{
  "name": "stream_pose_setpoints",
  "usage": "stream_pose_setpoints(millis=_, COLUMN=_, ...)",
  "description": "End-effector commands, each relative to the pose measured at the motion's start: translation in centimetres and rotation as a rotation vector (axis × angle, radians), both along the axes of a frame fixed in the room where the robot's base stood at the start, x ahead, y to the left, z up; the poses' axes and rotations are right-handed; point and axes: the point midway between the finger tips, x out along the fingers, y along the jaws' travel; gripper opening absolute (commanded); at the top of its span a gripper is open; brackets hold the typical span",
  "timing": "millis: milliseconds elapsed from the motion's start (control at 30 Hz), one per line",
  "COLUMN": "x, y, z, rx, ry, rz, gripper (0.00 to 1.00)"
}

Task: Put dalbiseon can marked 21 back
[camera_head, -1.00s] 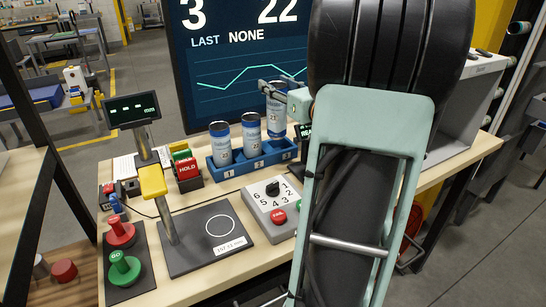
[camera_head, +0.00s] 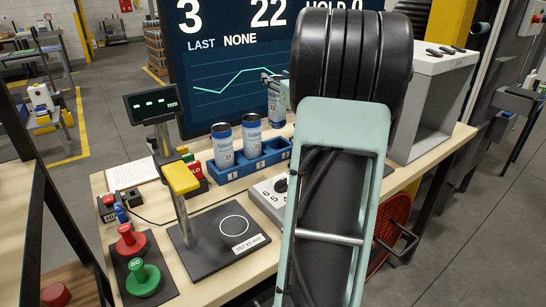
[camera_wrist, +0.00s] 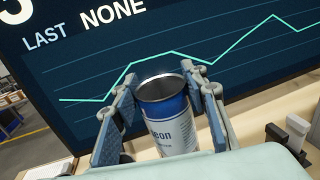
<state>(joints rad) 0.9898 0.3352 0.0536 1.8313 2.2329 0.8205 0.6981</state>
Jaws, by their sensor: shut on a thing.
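A blue and silver can (camera_head: 274,108) is held upright in my gripper (camera_head: 272,82). In the wrist view the same can (camera_wrist: 170,122) sits between both fingers (camera_wrist: 160,105), its open rim up and lettering ending in "eon" showing; its number cannot be read. In the head view the can is over or just behind the third, right-hand place of a blue rack (camera_head: 232,175); whether it touches the rack is unclear. Two similar cans, one left (camera_head: 222,146) and one middle (camera_head: 251,135), stand in the rack's other places.
The large screen (camera_head: 235,60) stands close behind the rack. In front are a dark plate (camera_head: 205,248) with a yellow-topped post (camera_head: 180,178), and a grey dial box (camera_head: 268,195) partly hidden by my arm. A grey open box (camera_head: 425,105) stands right. A small display (camera_head: 152,106) is left.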

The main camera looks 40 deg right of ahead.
Motion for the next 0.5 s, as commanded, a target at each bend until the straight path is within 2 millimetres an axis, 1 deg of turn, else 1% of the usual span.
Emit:
stream_pose_setpoints(millis=100, x=0.1, y=-0.7, z=-0.1, rx=0.001, ry=0.0, rz=-0.014, gripper=0.29)
stream_pose_setpoints(millis=200, x=0.1, y=-1.0, z=-0.1, rx=0.001, ry=0.0, rz=-0.02, gripper=0.29)
stream_pose_setpoints(millis=267, x=0.2, y=-1.1, z=-0.5, rx=0.002, ry=0.0, rz=-0.022, gripper=0.29)
stream_pose_setpoints(millis=500, x=0.1, y=-1.2, z=-4.8, rx=0.005, ry=0.003, rz=-0.024, gripper=0.29)
